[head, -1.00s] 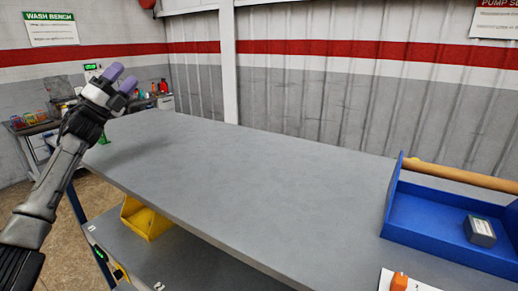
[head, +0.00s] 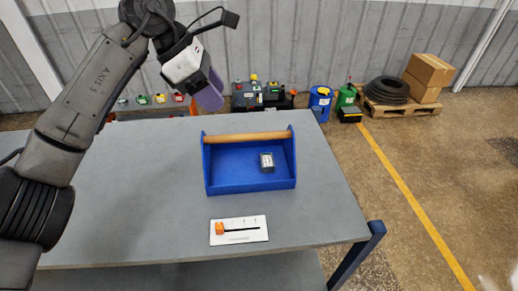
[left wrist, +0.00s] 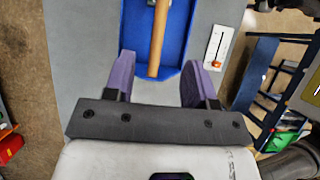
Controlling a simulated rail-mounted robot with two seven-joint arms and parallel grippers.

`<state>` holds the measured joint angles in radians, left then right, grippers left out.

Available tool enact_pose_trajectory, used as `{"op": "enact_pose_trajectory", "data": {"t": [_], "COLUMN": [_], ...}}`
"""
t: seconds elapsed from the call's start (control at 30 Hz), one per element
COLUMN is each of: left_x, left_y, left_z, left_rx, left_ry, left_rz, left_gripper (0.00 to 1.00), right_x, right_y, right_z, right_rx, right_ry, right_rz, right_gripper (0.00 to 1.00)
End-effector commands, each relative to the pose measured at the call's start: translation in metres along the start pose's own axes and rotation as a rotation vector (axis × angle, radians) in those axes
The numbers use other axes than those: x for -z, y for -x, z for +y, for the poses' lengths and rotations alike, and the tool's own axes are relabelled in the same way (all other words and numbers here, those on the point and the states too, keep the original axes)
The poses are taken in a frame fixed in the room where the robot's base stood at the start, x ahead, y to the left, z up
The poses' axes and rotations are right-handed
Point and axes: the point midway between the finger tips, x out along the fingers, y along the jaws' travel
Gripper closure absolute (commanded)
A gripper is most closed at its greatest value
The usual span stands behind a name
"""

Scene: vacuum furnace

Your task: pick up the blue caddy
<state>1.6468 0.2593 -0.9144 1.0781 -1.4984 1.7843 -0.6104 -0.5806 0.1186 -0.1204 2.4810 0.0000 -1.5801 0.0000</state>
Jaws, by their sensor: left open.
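My right gripper is not in view.
A white plate with an orange slider (head: 239,230) lies on the grey table (head: 130,225) in front of the caddy. The tabletop left of the caddy is clear.

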Motion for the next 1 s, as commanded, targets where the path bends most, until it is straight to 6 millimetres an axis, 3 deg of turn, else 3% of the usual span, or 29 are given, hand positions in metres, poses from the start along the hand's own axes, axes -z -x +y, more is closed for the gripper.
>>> {"op": "enact_pose_trajectory", "data": {"t": [0.4, 0.73, 1.0], "left_x": [0.0, 0.0, 0.001], "left_y": [-0.066, -0.084, -0.119], "left_z": [-0.001, -0.001, -0.001], "left_rx": [0.003, 0.002, 0.003], "left_ry": [-0.001, 0.0, 0.0], "left_rz": [0.005, 0.004, 0.003], "left_gripper": [0.49, 0.49, 0.49], "right_x": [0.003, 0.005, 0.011], "right_y": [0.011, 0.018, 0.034], "right_z": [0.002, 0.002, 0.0], "right_rx": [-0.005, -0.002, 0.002], "right_ry": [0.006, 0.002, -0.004], "right_rz": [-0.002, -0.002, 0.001], "right_gripper": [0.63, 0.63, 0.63]}}
